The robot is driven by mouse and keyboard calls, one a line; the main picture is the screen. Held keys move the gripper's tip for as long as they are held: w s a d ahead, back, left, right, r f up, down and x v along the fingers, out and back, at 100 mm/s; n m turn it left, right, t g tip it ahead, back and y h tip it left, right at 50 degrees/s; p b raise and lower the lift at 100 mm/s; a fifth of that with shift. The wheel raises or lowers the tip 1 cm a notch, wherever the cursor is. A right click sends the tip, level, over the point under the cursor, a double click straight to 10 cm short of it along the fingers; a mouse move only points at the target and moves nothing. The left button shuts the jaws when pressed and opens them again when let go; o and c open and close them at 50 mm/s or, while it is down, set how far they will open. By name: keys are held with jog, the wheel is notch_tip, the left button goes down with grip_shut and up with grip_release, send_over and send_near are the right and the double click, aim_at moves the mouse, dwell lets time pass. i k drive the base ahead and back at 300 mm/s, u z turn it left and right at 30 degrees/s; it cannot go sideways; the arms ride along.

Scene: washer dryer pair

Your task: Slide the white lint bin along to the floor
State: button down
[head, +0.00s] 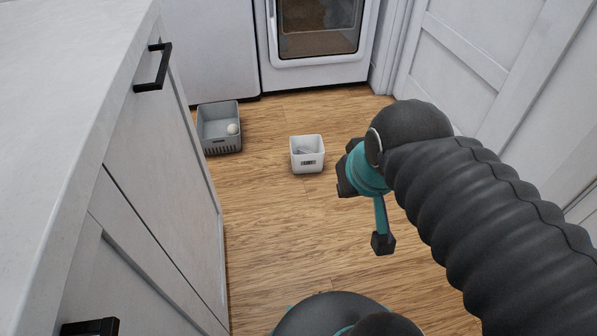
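The white lint bin (308,163) stands upright on the wooden floor (280,220), in the middle of the head view. It is a small open-topped box with a dark label on its front and something greyish inside. My gripper (381,238) is to the right of the bin and nearer to me, apart from it in the picture. One teal finger with a black tip shows pointing down. Nothing is visibly held.
A grey basket (221,145) with a pale ball (232,128) sits left of the bin. A white machine with a glass door (318,62) stands behind. White cabinets (165,190) line the left and a panelled door (480,70) the right. Floor around the bin is clear.

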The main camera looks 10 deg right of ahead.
aim_at(306, 163)
jog(key=z, duration=0.75)
jog(key=i, duration=1.35)
jog(key=u, duration=1.3)
